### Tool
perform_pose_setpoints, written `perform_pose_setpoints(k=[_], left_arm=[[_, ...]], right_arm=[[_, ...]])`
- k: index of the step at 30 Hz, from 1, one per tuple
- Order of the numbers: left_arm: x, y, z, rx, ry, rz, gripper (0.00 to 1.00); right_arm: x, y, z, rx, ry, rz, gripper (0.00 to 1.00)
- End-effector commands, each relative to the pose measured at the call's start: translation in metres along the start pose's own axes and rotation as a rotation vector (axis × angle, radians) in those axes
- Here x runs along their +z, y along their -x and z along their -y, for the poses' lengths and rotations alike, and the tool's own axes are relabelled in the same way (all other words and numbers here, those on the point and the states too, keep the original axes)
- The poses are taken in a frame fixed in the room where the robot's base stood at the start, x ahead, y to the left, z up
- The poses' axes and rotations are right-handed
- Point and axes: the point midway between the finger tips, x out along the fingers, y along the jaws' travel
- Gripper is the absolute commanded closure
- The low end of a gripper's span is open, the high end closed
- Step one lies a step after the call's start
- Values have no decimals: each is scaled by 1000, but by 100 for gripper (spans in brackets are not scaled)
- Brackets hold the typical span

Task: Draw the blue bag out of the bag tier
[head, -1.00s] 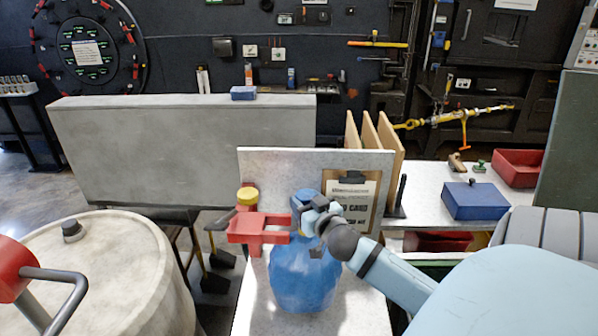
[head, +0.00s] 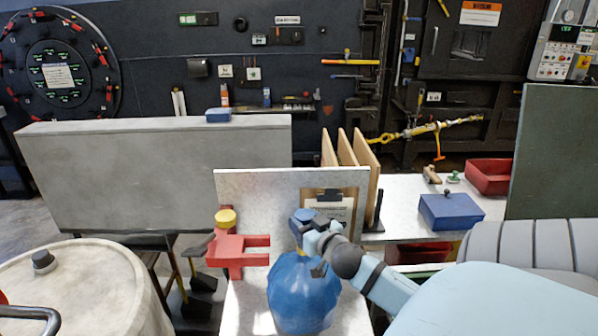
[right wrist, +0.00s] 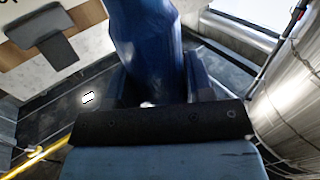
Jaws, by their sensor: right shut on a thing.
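The blue bag (head: 303,295) is a full, rounded bag with a gathered neck. It hangs upright below my right gripper (head: 308,222), in front of the upright pale board (head: 280,185). The gripper is shut on its neck. In the right wrist view the blue bag (right wrist: 148,45) runs away from between the fingers. A red two-pronged bracket (head: 230,250) with a yellow knob (head: 226,218) stands left of the bag, its prongs empty and apart from the bag. I cannot tell whether the bag's bottom touches the pale surface under it. My left gripper is not in view.
A large pale drum (head: 85,290) stands at left. Wooden panels (head: 350,155) stand upright behind the board. The right counter holds a blue box (head: 450,213) and a red tray (head: 489,177).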

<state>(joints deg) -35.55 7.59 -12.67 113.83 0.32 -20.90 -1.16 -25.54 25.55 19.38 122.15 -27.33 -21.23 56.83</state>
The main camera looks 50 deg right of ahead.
Motion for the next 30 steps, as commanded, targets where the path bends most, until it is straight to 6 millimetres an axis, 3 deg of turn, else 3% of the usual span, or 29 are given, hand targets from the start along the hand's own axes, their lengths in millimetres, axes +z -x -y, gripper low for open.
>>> perform_pose_setpoints(k=[30], left_arm=[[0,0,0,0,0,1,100]], right_arm=[[4,0,0,-1,-1,-3,100]])
